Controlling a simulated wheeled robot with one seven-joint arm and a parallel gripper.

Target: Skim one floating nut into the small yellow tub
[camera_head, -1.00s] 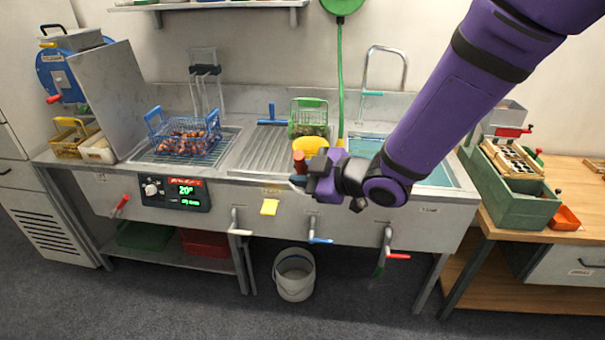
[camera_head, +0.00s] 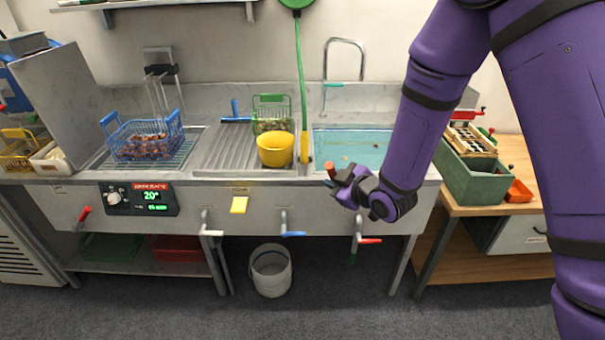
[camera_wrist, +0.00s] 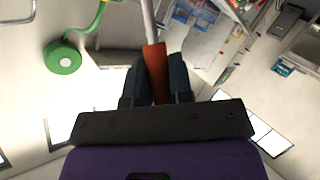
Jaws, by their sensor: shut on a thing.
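My gripper (camera_head: 336,178) is in front of the right-hand sink, near its front edge. It is shut on an orange-red handle (camera_head: 330,168). In the wrist view the handle (camera_wrist: 155,72) sits between the two dark fingers, with a pale rod (camera_wrist: 148,18) running out from its end. The far end of this tool is out of the wrist view, and I cannot make it out in the head view. The yellow tub (camera_head: 275,150) stands upright on the ribbed drainboard, left of the sink. The water (camera_head: 385,147) shows a few tiny brown specks, perhaps nuts; my arm hides its right part.
A blue wire basket of chestnuts (camera_head: 150,143) stands on the left. A green basket (camera_head: 272,112) is behind the tub. A yellow upright piece (camera_head: 304,147) stands between tub and sink. A green box (camera_head: 470,174) is on the wooden table at right. Taps line the counter's front.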

